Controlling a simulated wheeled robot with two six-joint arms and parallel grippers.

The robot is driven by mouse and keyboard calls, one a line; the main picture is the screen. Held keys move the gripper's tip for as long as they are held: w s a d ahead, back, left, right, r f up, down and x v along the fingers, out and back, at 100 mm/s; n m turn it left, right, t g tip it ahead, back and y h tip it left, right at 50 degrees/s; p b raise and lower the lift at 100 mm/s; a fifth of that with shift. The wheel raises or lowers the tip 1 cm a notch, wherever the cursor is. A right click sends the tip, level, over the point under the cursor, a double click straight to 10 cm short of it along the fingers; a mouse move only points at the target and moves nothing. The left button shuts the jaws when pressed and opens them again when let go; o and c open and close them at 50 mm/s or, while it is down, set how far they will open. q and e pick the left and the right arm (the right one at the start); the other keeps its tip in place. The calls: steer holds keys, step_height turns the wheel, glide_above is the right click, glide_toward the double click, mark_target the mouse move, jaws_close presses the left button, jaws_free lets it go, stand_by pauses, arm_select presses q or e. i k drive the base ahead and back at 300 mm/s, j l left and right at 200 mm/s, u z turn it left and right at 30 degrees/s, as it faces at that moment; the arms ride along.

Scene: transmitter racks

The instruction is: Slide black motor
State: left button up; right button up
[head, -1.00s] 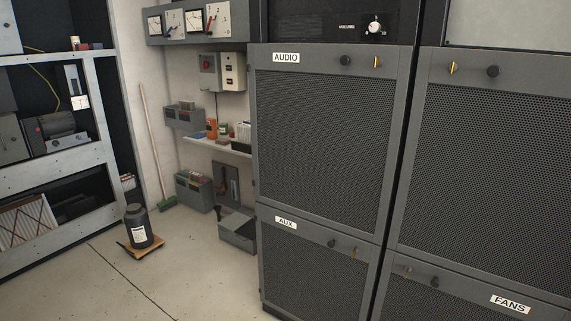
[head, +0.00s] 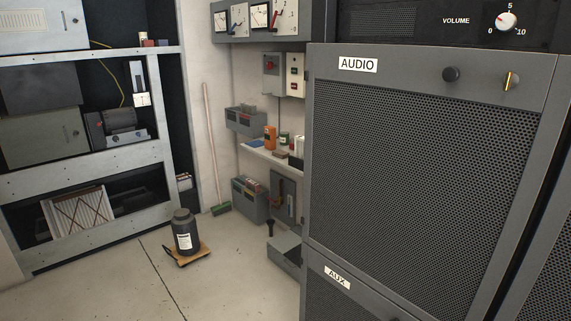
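A dark motor (head: 121,120) sits in the middle bay of the open grey rack frame (head: 95,171) at the left of the head view. It rests on a light base (head: 124,137), with a dark grey end plate at its left side. A white upright lever or slide with a tag (head: 141,99) stands just right of it. A second dark, shadowed shape (head: 145,199) lies in the lower bay beside a pleated filter (head: 78,211). Neither of my grippers is in view.
A tall cabinet with the AUDIO panel (head: 420,170) fills the right side close by. A black canister (head: 182,232) stands on a small wooden dolly (head: 187,254) on the floor. A broom (head: 213,150) leans on the wall.

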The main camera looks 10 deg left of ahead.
mark_target(188, 247)
steer(key=i+j+u, duration=0.25)
steer(key=i+u, duration=0.25)
steer(key=i+j+u, duration=0.1)
steer(key=i+u, duration=0.35)
steer(key=i+l+u, duration=0.1)
steer(key=i+u, duration=0.4)
steer(key=i+j+z, duration=0.2)
steer(key=i+z, duration=0.15)
steer(key=i, duration=0.2)
steer(key=i+j+z, duration=0.35)
steer(key=i, duration=0.2)
steer(key=i+j+z, duration=0.3)
steer(key=i+j, duration=0.15)
